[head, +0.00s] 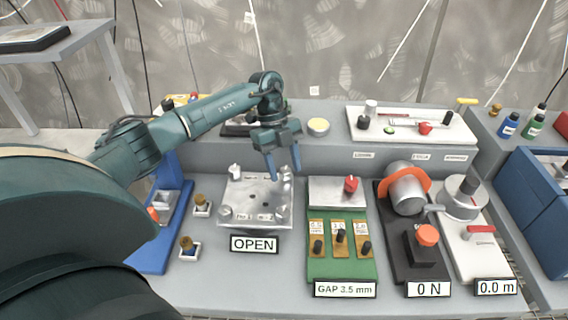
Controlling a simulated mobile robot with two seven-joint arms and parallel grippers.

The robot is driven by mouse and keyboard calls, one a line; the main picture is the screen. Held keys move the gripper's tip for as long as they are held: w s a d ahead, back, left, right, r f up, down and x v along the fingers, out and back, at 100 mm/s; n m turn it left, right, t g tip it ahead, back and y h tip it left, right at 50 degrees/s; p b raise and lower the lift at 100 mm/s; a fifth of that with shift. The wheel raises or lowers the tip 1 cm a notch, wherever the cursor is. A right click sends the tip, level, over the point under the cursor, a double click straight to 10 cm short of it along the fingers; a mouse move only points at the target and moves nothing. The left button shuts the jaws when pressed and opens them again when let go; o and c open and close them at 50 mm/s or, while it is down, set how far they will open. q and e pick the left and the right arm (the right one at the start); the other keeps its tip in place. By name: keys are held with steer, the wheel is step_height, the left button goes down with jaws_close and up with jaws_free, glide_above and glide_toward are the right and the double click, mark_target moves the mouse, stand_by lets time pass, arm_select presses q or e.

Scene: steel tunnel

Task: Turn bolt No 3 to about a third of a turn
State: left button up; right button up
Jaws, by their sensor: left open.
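A light metal plate (256,200) with bolts at its corners lies on the grey bench, behind a sign (254,244) reading OPEN. Small number labels are on the plate, but they are too small to read surely, so I cannot tell which bolt is No 3. A pale upright peg (235,170) stands at its back left corner. My left gripper (285,174) points down over the plate's back right corner, fingers apart, with nothing seen between them. I cannot tell whether the fingertips touch the bolt there. My right gripper is out of view.
Right of the plate stands a green block (341,270) with several brass slides and a GAP 3.5 mm sign. Beyond it are a black device (425,277) showing 0 N and a white crank unit (484,265). Two small brass-knobbed pieces (202,204) (188,248) and a blue stand (170,232) stand left.

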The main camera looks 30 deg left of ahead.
arm_select(q)
steer(key=shift+c, duration=0.5)
steer(key=c, duration=0.9)
